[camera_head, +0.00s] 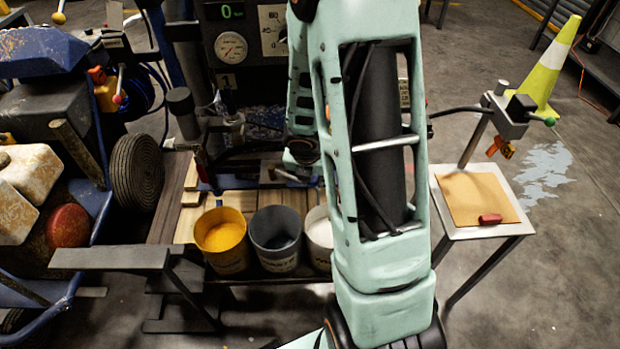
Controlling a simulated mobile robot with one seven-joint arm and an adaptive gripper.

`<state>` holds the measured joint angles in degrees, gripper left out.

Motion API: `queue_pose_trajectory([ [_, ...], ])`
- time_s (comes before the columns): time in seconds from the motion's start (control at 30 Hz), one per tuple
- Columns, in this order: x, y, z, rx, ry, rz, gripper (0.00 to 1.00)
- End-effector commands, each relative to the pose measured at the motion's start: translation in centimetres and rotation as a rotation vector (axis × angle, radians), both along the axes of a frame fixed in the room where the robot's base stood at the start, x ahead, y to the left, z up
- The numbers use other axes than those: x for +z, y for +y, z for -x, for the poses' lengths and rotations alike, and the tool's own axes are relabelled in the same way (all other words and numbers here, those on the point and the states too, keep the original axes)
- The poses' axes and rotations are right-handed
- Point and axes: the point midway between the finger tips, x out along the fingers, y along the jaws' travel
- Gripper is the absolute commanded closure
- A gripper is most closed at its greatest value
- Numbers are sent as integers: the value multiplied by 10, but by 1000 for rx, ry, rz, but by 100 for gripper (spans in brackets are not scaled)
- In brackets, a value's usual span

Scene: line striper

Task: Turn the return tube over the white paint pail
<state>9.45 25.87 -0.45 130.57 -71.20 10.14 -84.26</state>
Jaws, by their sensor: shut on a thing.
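The white paint pail (319,234) stands at the right end of a row of three pails on a low wooden platform. Its right part is hidden behind my arm. To its left are a dark grey pail (275,262) and a yellow paint pail (223,265). My arm rises through the middle of the view and folds back down, with its wrist behind the pails, near the machine. My gripper's fingers are hidden by my own arm. I cannot make out the return tube or which pail its end is over.
A gauge panel (231,47) stands behind the pails. Blue machinery and a coiled hose (136,174) crowd the left. At the right are a small stand with a tan board (479,198) and a striped cone (547,68). The floor at lower right is clear.

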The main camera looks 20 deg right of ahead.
Motion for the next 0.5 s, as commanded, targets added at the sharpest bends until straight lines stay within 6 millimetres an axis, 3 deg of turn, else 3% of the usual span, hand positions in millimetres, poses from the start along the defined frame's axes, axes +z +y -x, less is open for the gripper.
queue_pose_trajectory([
  [0.4,1,-4,-2,6,-2,4,100],
  [0.43,1,-4,-2,6,-3,5,75],
  [0.5,1,-3,-2,6,-3,5,68],
])
